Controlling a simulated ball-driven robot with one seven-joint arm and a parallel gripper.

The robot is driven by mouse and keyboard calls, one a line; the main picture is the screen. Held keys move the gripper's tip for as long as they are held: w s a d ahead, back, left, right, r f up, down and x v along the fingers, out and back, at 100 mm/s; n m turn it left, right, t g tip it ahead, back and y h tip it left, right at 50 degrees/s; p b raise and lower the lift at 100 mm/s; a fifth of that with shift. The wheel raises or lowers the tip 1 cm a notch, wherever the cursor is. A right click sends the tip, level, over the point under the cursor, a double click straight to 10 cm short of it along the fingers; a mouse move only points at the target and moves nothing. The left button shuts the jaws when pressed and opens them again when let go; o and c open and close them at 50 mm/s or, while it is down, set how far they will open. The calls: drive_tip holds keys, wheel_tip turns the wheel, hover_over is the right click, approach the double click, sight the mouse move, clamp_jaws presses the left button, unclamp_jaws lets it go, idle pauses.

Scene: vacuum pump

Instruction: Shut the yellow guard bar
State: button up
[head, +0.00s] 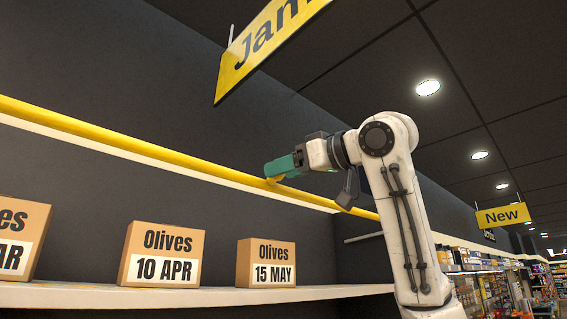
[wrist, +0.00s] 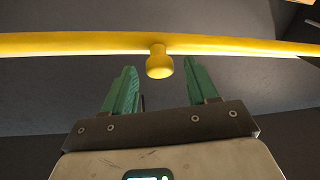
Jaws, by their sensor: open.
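The yellow guard bar (head: 150,150) runs lengthwise across the shelf front, above the boxes, in the head view. In the wrist view the bar (wrist: 80,43) crosses the upper part of the picture, with a yellow knob (wrist: 159,62) sticking out from it. My gripper (head: 275,168) is at the bar, toward its right part, in the head view. In the wrist view my gripper (wrist: 160,80) has its green fingers open on either side of the knob. I cannot tell whether the fingers touch the knob or bar.
Cardboard boxes marked Olives stand on the white shelf (head: 215,296): 10 APR (head: 162,254), 15 MAY (head: 266,263) and one cut off at the left (head: 22,238). A yellow sign (head: 265,45) hangs above my gripper. A dark wall is behind.

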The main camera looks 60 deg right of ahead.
drive_tip(key=shift+w, duration=0.5)
clamp_jaws()
idle(0.4)
